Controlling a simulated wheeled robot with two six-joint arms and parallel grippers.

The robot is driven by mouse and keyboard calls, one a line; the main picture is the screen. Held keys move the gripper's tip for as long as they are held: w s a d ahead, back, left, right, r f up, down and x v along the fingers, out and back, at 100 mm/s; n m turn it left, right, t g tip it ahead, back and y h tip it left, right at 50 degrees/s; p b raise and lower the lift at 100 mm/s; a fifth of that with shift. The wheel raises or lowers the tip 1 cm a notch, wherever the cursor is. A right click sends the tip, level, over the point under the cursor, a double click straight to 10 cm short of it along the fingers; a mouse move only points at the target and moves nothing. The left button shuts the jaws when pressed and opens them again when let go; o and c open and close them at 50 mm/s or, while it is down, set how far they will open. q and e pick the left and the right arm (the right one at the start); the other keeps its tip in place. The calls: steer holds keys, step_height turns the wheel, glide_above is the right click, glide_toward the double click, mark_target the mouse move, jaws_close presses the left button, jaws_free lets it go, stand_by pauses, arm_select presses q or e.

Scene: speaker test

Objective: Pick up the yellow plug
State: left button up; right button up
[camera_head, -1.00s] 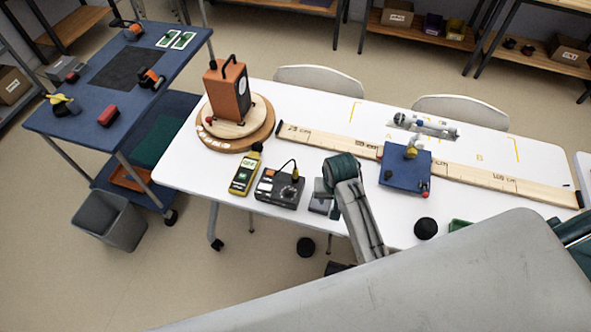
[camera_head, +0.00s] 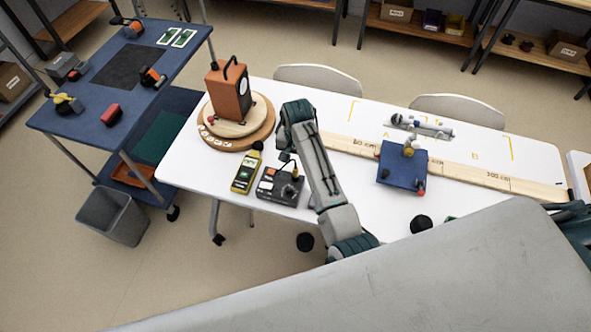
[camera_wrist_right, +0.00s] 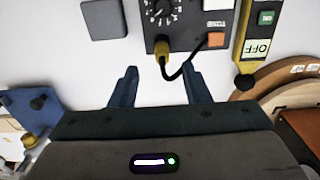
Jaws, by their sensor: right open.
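The yellow plug (camera_head: 296,174) sits at the black control box (camera_head: 281,187) on the white table. It also shows in the right wrist view (camera_wrist_right: 162,50), at the box's near edge, with a black cable curving from it toward the box's orange part. My right gripper (camera_wrist_right: 161,84) is open and empty. In the wrist view its two fingers point toward the box, with the plug between their lines and just beyond the tips. In the head view the right wrist hides most of the fingers. My left gripper is not in view.
An orange speaker (camera_head: 228,92) stands on a round wooden base (camera_head: 257,140). A blue block (camera_head: 386,164) sits by a long wooden ruler (camera_head: 480,176). A grey pad (camera_wrist_right: 104,19) lies near the box.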

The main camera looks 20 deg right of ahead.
mark_target(295, 168)
steer(key=shift+s+a+f+p, duration=0.1)
steer(key=shift+f+p, duration=0.25)
steer(key=shift+p, duration=0.05)
step_height(295, 168, down, 3)
steer(key=shift+a+f+p, duration=0.15)
steer(key=shift+f+p, duration=0.05)
steer(key=shift+p, duration=0.55)
steer(key=shift+f, duration=0.5)
jaws_close()
